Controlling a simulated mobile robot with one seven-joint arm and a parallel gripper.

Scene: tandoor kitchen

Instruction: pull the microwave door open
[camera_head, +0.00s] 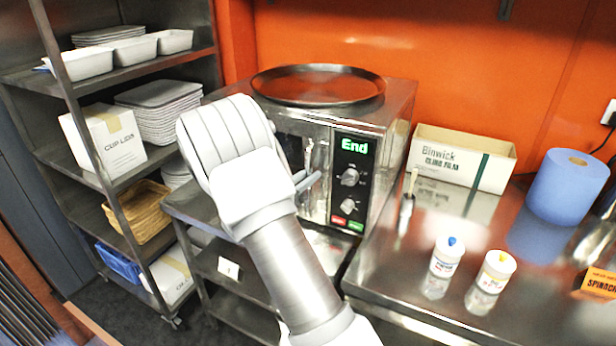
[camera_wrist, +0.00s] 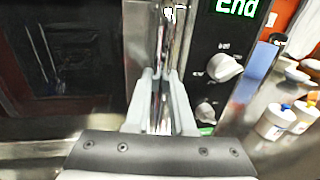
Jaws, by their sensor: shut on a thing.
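The microwave (camera_head: 400,105) is a steel box with a round dark tray on top. Its control panel (camera_head: 348,190) on the right shows a green "End" and two knobs. My gripper (camera_head: 306,180) is at the front of the microwave, just left of the panel. In the wrist view my gripper (camera_wrist: 160,95) has its two fingers on either side of the upright metal door handle (camera_wrist: 178,40), shut on it. The dark door window (camera_wrist: 60,60) lies left of the handle. My arm hides much of the door in the head view. The door looks closed.
A steel counter (camera_head: 400,290) on the right holds two white bottles (camera_head: 446,258), a cling film box (camera_head: 460,158) and a blue paper roll (camera_head: 567,187). A steel rack (camera_head: 120,75) with trays, boxes and baskets stands left of the microwave.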

